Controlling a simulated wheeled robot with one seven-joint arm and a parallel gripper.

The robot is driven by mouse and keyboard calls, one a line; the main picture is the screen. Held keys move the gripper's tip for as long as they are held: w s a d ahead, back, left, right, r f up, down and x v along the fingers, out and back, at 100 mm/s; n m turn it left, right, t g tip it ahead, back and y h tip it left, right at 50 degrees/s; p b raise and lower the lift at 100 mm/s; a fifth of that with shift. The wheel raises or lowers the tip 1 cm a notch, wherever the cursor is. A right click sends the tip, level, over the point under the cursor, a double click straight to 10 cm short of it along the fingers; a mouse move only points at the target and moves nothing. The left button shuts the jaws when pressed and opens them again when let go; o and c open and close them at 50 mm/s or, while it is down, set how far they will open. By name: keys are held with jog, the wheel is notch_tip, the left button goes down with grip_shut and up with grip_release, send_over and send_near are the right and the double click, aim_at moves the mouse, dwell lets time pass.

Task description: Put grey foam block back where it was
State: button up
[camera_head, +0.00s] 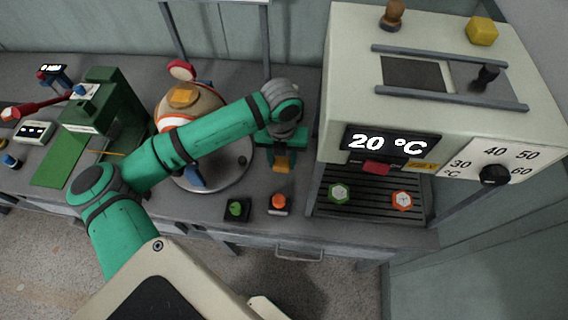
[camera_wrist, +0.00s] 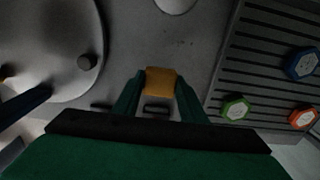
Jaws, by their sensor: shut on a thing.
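My gripper (camera_wrist: 160,88) is shut on an ochre block (camera_wrist: 160,81), which sits between the fingertips in the wrist view. In the head view my gripper (camera_head: 282,152) hangs over the grey bench between the round machine and the white press, with the ochre block (camera_head: 282,163) at its tips. I cannot make out a grey foam block in either view. Whether the ochre block touches the bench is unclear.
The white press (camera_head: 455,120) reads 20 °C; octagonal green (camera_head: 339,194) and orange (camera_head: 402,200) pieces lie on its slatted floor. A round machine (camera_head: 240,178) stands left. Green (camera_head: 235,208) and orange (camera_head: 279,201) buttons sit at the bench front. A yellow block (camera_head: 482,31) is atop the press.

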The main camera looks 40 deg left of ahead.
aim_at(284, 166)
jog(key=shift+w+f, duration=0.35)
jog(key=shift+f, duration=0.05)
jog(key=shift+w+f, duration=0.15)
jog(key=shift+f, duration=0.8)
jog(key=shift+w+f, duration=0.15)
jog(key=shift+f, duration=0.75)
jog(key=shift+f, duration=0.1)
jog(key=o, duration=1)
jog(key=shift+s, duration=0.1)
notch_tip(284, 166, up, 11)
jog(key=shift+a+r, duration=0.1)
jog(key=shift+a, duration=0.05)
jog(key=shift+d+r, duration=0.3)
jog(key=shift+r, duration=0.25)
